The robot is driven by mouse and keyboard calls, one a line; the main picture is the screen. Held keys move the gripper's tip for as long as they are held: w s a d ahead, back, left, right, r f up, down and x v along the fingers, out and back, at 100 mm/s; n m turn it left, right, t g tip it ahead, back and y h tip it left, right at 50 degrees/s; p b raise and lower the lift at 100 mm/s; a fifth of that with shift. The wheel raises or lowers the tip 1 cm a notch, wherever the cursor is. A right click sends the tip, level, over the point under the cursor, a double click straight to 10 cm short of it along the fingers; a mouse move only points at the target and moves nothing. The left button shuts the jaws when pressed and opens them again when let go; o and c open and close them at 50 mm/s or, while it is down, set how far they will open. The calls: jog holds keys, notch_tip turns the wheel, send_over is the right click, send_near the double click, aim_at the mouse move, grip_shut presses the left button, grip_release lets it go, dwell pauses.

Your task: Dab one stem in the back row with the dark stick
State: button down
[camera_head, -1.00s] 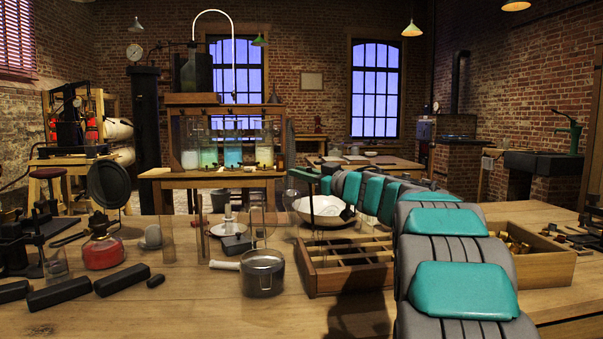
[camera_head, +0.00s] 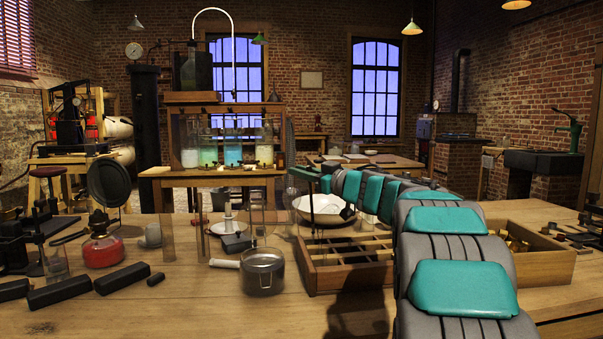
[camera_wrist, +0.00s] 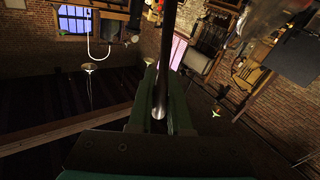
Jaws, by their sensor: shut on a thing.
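My gripper (camera_wrist: 163,76) has green fingers shut on a dark, smooth stick (camera_wrist: 169,35). In the wrist view the stick runs up out of the picture, so its far end is hidden. In the head view my arm reaches over the bench, and its grip on the stick is too small to make out. Glass jars with pale, green (camera_head: 209,153) and blue (camera_head: 232,153) contents stand in a wooden frame (camera_head: 222,173) on the table behind. I cannot make out separate stems or a back row of them. No contact between stick and stem can be seen.
An open wooden box (camera_head: 545,264) is at right.

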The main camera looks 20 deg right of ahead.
jog(key=shift+r, duration=2.5)
jog(key=shift+s, duration=0.1)
